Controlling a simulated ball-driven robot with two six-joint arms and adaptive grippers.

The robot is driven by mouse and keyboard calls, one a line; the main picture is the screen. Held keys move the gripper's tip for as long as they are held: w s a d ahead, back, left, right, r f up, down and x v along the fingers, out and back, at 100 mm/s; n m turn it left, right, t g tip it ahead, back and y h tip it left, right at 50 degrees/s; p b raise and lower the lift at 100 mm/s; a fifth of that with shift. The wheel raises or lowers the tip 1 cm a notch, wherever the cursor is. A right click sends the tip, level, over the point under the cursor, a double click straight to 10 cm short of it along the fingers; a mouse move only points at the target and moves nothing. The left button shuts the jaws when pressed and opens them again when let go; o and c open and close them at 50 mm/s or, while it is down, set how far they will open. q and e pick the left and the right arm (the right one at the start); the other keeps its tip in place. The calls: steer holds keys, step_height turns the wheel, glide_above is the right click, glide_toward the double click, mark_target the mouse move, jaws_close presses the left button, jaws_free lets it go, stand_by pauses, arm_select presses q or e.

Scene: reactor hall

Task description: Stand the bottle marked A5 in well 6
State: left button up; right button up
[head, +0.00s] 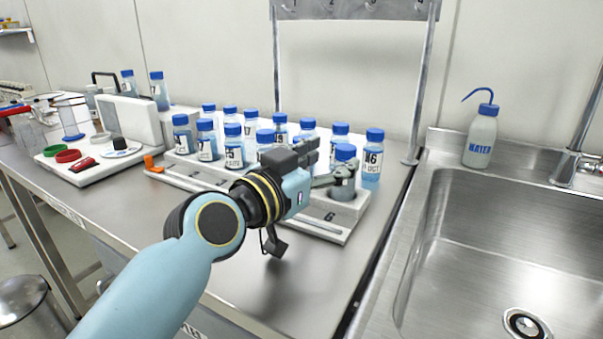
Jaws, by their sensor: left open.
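A white rack (318,232) lies along the steel bench, with the number 6 on its right end. My right gripper is not in view.
A bottle marked M6 (373,160) stands close behind the gripper. A sink (480,240) and a WATER wash bottle (481,135) are at the right. A white tray (90,172) with coloured rings is at the left. The front bench is clear.

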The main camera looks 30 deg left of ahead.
arm_select(q)
steer(key=v, duration=0.8)
steer(key=shift+s+b, duration=0.35)
steer(key=shift+s, duration=0.05)
steer(key=shift+s+a, duration=0.1)
